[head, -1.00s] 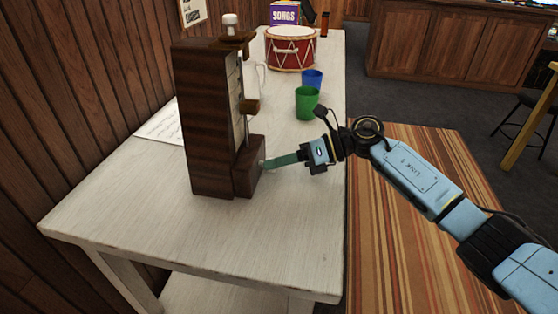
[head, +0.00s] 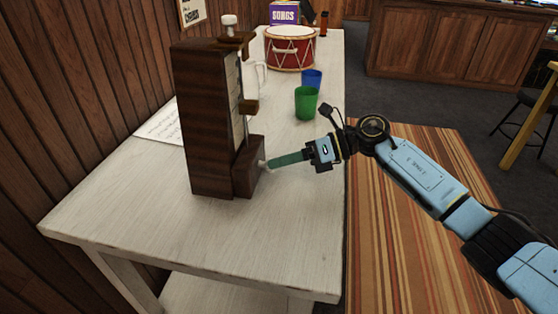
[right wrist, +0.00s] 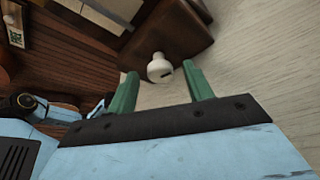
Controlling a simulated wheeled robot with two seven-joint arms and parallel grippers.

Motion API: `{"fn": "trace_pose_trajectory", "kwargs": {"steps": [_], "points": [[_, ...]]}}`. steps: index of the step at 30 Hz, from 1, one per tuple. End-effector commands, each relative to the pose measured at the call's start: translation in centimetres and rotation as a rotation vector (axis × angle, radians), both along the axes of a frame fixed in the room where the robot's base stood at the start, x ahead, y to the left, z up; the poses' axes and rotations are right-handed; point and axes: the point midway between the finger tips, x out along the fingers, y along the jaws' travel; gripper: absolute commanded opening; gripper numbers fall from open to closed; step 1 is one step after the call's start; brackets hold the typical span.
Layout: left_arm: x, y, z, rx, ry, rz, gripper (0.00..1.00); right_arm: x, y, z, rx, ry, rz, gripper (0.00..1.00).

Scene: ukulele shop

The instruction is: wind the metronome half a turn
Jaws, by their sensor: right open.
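The tall dark wooden metronome (head: 208,120) stands upright on the pale table. A small white winding knob (right wrist: 160,68) with a dark slot sticks out of its base block. In the head view the knob is mostly hidden by my right gripper (head: 270,162), which points left at the base. In the right wrist view my right gripper (right wrist: 162,76) is open. Its two green fingers stand apart on either side of the knob, with the knob between their tips and a gap showing on each side. My left gripper is not in view.
A green cup (head: 306,103), a blue cup (head: 312,79) and a red drum (head: 290,48) stand farther back on the table (head: 240,245). A paper sheet (head: 160,126) lies behind the metronome. The table's front is clear. A plank wall runs along the left.

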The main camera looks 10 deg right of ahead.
Motion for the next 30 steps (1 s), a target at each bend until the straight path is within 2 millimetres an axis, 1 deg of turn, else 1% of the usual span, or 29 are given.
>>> {"fn": "trace_pose_trajectory", "kwargs": {"steps": [1, 3, 9, 12, 15, 18, 21, 30], "points": [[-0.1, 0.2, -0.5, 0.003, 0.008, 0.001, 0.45, 0.0, -1.0, 0.4, -0.002, 0.000, -0.004, 0.51], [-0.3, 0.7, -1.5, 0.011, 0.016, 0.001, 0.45, -0.1, -2.4, 0.9, -0.003, 0.000, -0.006, 0.51], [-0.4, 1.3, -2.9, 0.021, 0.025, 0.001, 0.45, -0.5, -6.8, 2.3, -0.002, 0.001, -0.005, 0.51], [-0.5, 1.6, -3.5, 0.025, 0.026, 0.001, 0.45, -0.6, -8.6, 2.9, -0.002, 0.000, -0.004, 0.51], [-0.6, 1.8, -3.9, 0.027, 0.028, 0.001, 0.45, -0.8, -10.1, 3.4, -0.001, 0.001, -0.003, 0.51], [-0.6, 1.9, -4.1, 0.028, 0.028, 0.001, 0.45, -0.8, -10.9, 3.6, -0.001, 0.001, -0.002, 0.51], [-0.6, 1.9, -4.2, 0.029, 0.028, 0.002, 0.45, -0.9, -11.4, 3.8, -0.001, 0.000, -0.001, 0.51], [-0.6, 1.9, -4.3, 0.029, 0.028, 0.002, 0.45, -0.9, -11.5, 3.8, 0.000, 0.000, -0.001, 0.51]]}}
